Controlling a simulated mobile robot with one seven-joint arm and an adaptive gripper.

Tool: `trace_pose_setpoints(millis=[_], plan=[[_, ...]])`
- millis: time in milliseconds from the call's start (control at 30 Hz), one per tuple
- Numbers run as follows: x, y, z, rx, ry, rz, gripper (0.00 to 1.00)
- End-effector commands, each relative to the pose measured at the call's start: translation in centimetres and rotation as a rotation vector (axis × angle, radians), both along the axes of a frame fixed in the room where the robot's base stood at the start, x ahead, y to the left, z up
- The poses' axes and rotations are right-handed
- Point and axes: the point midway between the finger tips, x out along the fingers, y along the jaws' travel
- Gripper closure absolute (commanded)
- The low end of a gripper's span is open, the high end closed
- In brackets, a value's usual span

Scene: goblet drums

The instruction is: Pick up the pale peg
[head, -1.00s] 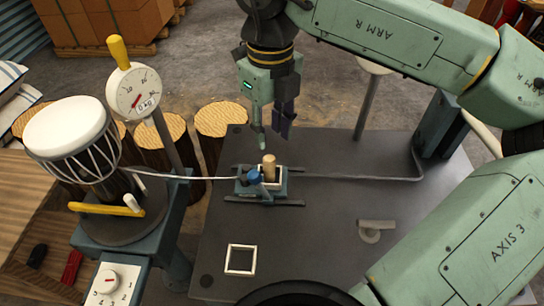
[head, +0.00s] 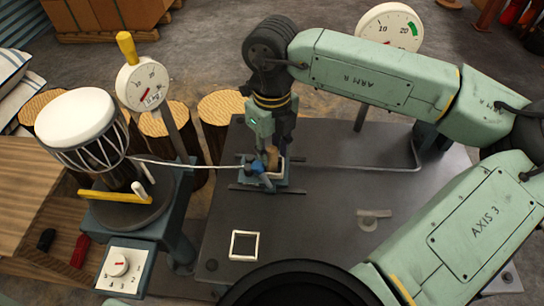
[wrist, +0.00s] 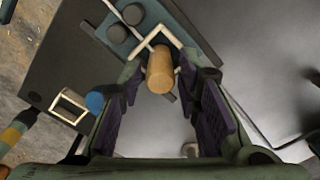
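The pale peg (head: 273,155) is a short wooden cylinder standing in a small blue-grey fixture (head: 284,184) with a white square rim on the dark table. My gripper (head: 269,150) points down over the fixture, with its fingers at the peg. The wrist view shows the peg (wrist: 160,72) between the two fingertips of my gripper (wrist: 159,76), with a small gap on each side. The gripper looks open, its purple pads either side of the peg. In the head view the fingers partly hide the peg.
A white square outline (head: 244,246) lies on the table. The drum (head: 78,120) and a dial gauge (head: 142,84) stand left. The table's front middle is clear.

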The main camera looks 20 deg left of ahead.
Motion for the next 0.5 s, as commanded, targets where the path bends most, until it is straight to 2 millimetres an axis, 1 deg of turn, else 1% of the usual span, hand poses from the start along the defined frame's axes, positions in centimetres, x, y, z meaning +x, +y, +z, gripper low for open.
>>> trace_pose_setpoints(millis=[33,67,400,500], plan=[[0.01,-0.01,0.01,0.0,0.0,0.0,0.74],[0.01,-0.01,0.02,0.0,0.0,0.0,0.76],[0.01,-0.02,0.05,0.0,0.0,0.0,0.98],[0.03,-0.02,0.05,0.0,0.0,0.0,0.99]])
